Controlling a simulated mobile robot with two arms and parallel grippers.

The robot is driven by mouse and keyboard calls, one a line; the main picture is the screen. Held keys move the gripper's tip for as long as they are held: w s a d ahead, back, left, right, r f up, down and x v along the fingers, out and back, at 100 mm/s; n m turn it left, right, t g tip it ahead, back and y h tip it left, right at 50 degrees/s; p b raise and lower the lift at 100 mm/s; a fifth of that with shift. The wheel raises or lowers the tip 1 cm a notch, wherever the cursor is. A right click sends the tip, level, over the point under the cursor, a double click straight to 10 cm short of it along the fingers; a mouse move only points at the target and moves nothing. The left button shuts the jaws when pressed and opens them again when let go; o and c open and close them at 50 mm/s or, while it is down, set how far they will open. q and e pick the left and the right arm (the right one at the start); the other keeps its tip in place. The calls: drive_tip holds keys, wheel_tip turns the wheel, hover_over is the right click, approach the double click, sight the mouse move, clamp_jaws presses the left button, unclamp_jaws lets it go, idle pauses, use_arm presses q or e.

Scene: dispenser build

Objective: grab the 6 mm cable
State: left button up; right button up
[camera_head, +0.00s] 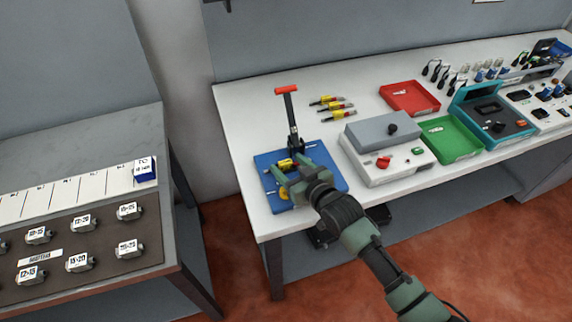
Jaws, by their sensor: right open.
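No label I can read marks a 6 mm cable, and I cannot tell which item it is. Several short yellow, red and black pieces (336,107) lie on the white table behind the lever press. My right gripper (284,175) is open over the blue base plate (330,180) of the press. A small yellow and black piece (285,164) shows at its fingers; whether they touch it is unclear. The press lever (291,112) stands upright with a red handle. My left gripper is out of view.
A grey and white machine (388,150) stands right of the press. Red (408,97) and green (450,138) trays and a teal device (489,115) lie farther right. A grey table (80,140) with labelled parts is at left. The white table's left end is clear.

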clamp_jaws()
drive_tip(key=shift+r, duration=0.15)
